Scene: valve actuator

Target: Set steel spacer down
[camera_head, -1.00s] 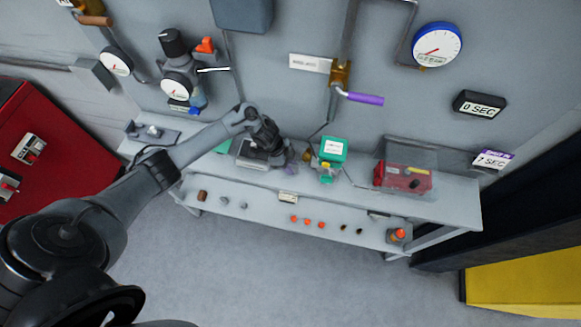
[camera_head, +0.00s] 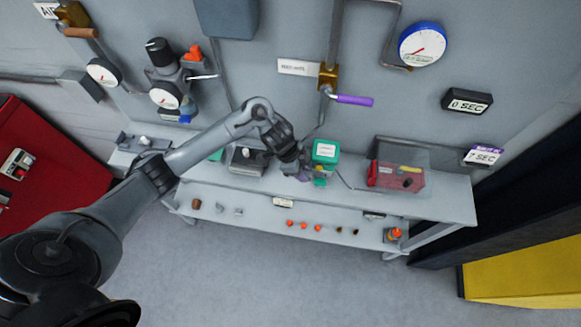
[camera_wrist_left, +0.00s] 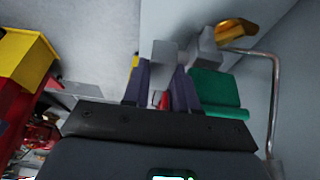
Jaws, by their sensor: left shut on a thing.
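My left gripper (camera_head: 301,174) reaches down over the bench, close to the left side of the green device (camera_head: 325,152). In the left wrist view, its two dark purple fingers are shut on a small grey block, which I take as the steel spacer (camera_wrist_left: 164,54). The spacer sticks out past the fingertips. The green device (camera_wrist_left: 215,92) is just right of the fingers in that view, with a grey part (camera_wrist_left: 207,45) beyond. The head view does not show the spacer clearly, and I cannot tell if it touches anything. My right gripper is not in view.
The grey bench (camera_head: 440,199) carries a grey fixture (camera_head: 246,160) left of the gripper and a red box (camera_head: 398,177) under a clear cover at right. Several small parts lie along its lower front shelf. A purple-handled valve (camera_head: 352,99) is on the wall above.

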